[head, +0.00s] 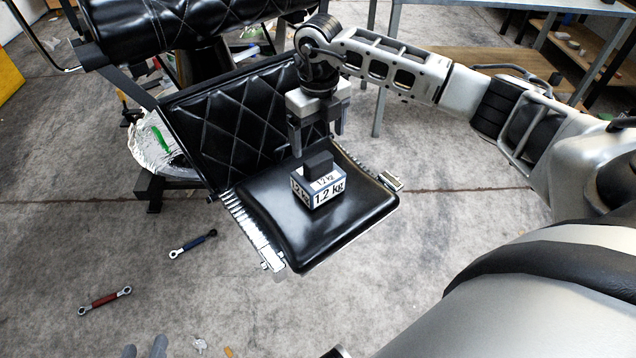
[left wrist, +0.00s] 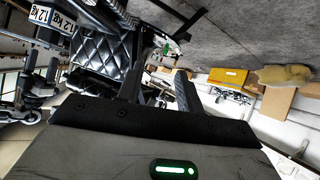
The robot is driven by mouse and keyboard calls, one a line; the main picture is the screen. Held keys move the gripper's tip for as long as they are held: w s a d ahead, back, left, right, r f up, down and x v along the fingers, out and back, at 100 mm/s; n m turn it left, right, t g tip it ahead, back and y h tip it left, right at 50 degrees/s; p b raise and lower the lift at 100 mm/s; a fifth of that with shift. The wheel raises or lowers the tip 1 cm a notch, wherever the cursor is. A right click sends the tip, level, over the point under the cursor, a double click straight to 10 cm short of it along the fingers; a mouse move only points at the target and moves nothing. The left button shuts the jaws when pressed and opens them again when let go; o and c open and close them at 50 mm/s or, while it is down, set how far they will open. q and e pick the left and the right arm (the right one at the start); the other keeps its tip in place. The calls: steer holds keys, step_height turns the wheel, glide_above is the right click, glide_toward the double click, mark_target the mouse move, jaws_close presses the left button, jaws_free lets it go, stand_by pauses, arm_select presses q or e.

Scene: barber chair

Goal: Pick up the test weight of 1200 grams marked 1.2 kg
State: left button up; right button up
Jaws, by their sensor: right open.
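The test weight (head: 320,190) is a small grey block with a black grip on top and white labels reading "1.2 kg". It sits on the black padded footrest (head: 285,238) of the barber chair. It also shows tilted at the top left of the left wrist view (left wrist: 50,24). My right gripper (head: 318,143) points down just above and behind the weight, open and empty. Whether its fingers touch the black grip cannot be told. My left gripper (head: 145,350) shows only its fingertips at the head view's bottom edge; in the left wrist view (left wrist: 158,82) its fingers are apart and empty.
The quilted chair panel (head: 235,125) rises behind the weight. Metal ribbed edges (head: 250,232) flank the footrest. A blue wrench (head: 193,244) and a red wrench (head: 105,299) lie on the floor at left. A workbench (head: 480,52) stands at the back right.

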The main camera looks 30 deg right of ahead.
mark_target(318, 158)
step_height(318, 158, down, 3)
steer(key=shift+r, duration=0.15)
steer(key=f, duration=0.3)
steer(key=f+b, duration=0.1)
steer(key=shift+s+a+f, duration=0.2)
steer(key=shift+s+f, duration=0.05)
steer(key=shift+f, duration=0.35)
steer(key=shift+r, duration=0.1)
jaws_close()
arm_select(q)
steer(key=shift+w+d+f+g, duration=0.15)
steer(key=shift+w+f, duration=0.05)
steer(key=shift+f, duration=0.3)
steer(key=shift+w+d+f+g, duration=0.1)
steer(key=shift+w+f+g, duration=0.05)
steer(key=shift+f, duration=0.3)
arm_select(e)
steer(key=shift+w+r, duration=0.15)
